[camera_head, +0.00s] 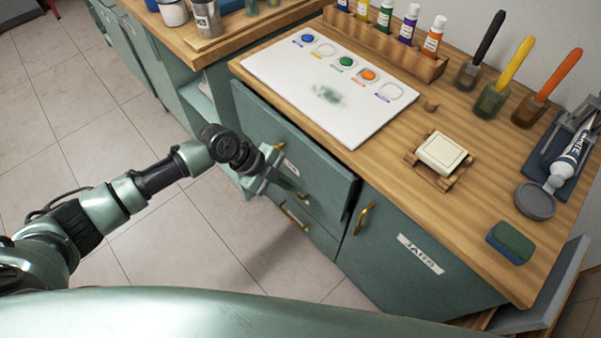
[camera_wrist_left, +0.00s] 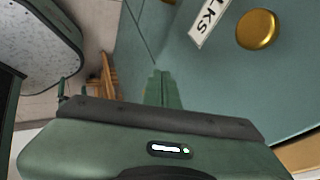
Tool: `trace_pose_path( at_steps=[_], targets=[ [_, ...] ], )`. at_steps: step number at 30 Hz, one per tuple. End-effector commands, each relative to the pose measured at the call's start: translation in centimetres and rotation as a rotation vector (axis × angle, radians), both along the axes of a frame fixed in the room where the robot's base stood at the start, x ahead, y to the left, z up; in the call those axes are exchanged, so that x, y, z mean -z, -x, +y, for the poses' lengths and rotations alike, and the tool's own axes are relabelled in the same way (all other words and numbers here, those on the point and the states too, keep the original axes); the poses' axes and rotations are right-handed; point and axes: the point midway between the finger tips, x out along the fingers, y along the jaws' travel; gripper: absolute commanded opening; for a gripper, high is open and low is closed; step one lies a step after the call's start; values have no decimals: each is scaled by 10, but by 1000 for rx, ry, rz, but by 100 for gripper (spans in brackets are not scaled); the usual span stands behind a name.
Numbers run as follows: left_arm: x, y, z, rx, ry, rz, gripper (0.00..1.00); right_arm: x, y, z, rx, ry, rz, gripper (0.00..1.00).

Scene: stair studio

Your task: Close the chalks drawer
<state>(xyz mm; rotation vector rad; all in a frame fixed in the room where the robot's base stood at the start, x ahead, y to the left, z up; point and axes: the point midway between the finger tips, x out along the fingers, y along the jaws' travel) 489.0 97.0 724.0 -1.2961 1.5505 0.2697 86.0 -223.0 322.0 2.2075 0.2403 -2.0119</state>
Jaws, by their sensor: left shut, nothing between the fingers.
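The chalks drawer (camera_head: 313,160) is the green upper drawer under the wooden counter. Its front stands a little out from the cabinet, with a dark gap at its right edge. In the left wrist view its white label (camera_wrist_left: 211,20) shows the letters "LKS", beside a round brass knob (camera_wrist_left: 257,30). My left gripper (camera_head: 300,193) is in front of the drawer, its fingers shut and empty; they also show in the left wrist view (camera_wrist_left: 163,88). I cannot tell whether the fingertips touch the drawer front. The right gripper is not in view.
A lower drawer with a brass handle (camera_head: 294,216) is below. To the right is a cabinet door labelled "JARS" (camera_head: 420,254). The counter holds a white paint sheet (camera_head: 345,115), paint tubes, brushes in jars and a sponge (camera_head: 510,243). Tiled floor (camera_head: 140,240) lies open at the left.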

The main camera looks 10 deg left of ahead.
Motion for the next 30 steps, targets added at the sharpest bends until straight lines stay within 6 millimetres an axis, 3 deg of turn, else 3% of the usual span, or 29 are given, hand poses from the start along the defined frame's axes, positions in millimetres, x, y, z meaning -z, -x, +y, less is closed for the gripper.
trace_pose_path(
  at_steps=[1, 7, 20, 30],
  targets=[
    [-6, -11, -6, -3, 3, -6, 0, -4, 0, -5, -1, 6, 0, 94],
    [-4, -27, -19, -2, 1, -3, 0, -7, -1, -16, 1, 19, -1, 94],
    [-3, -31, -21, -3, 1, -4, 0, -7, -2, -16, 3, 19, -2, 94],
    [-2, -52, -38, -1, 2, -5, 0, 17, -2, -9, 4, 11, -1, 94]
  ],
)
